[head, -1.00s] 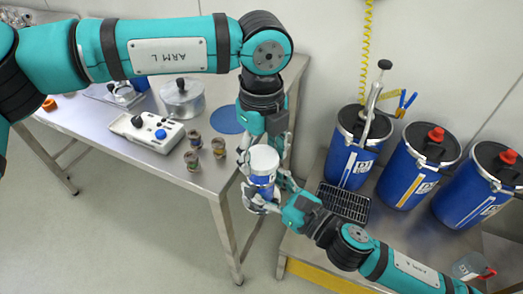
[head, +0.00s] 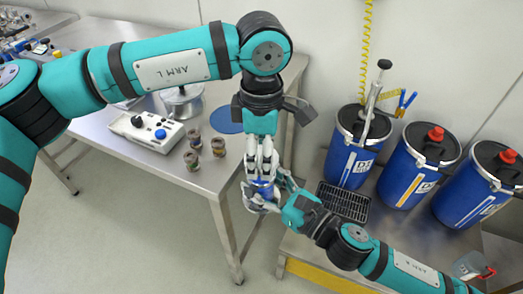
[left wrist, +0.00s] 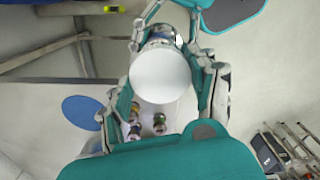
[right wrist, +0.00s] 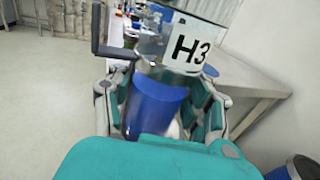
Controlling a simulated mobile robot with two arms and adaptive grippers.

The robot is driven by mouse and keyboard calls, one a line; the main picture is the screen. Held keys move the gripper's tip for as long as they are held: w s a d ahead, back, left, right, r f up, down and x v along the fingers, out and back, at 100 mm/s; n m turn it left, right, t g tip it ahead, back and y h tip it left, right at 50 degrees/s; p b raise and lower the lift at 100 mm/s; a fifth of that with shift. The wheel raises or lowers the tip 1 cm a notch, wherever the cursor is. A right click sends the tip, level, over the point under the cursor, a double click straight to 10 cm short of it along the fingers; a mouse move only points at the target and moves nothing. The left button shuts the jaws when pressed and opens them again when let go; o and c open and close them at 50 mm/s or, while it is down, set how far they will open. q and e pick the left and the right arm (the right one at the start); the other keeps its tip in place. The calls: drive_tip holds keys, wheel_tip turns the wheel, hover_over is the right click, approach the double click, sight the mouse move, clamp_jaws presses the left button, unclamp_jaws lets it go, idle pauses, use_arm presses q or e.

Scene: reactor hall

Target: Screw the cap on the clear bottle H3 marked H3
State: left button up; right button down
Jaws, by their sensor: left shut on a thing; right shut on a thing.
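The clear bottle H3 (right wrist: 153,108) shows blue in its lower part in the right wrist view, with a black "H3" on a white label (right wrist: 187,50) above. It is between the fingers of my right gripper (head: 270,197), which is shut on it beyond the table's front corner. My left gripper (head: 262,172) reaches down from above and is shut on the white cap (left wrist: 160,82), whose round top faces the left wrist camera. The cap is at the bottle's top. The fingers hide the join, so I cannot tell how far it is threaded.
A steel table (head: 215,175) holds a control box (head: 145,132), a pot (head: 183,102), several small jars (head: 193,160) and a blue disc (head: 226,120). Blue drums (head: 405,178) and a black rack (head: 343,202) stand at right. Open floor lies at lower left.

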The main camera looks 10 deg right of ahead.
use_arm(q)
drive_tip(key=m, duration=0.4)
drive_tip(key=shift+w+m, duration=0.1)
drive_tip(key=shift+m, duration=0.3)
use_arm(e)
drive_tip(key=shift+r, duration=0.1)
use_arm(q)
drive_tip(key=m, duration=0.3)
drive_tip(key=o, duration=1.4)
drive_tip(key=shift+c, duration=0.2)
drive_tip(key=shift+r, duration=0.1)
wheel_tip(320, 180, up, 12)
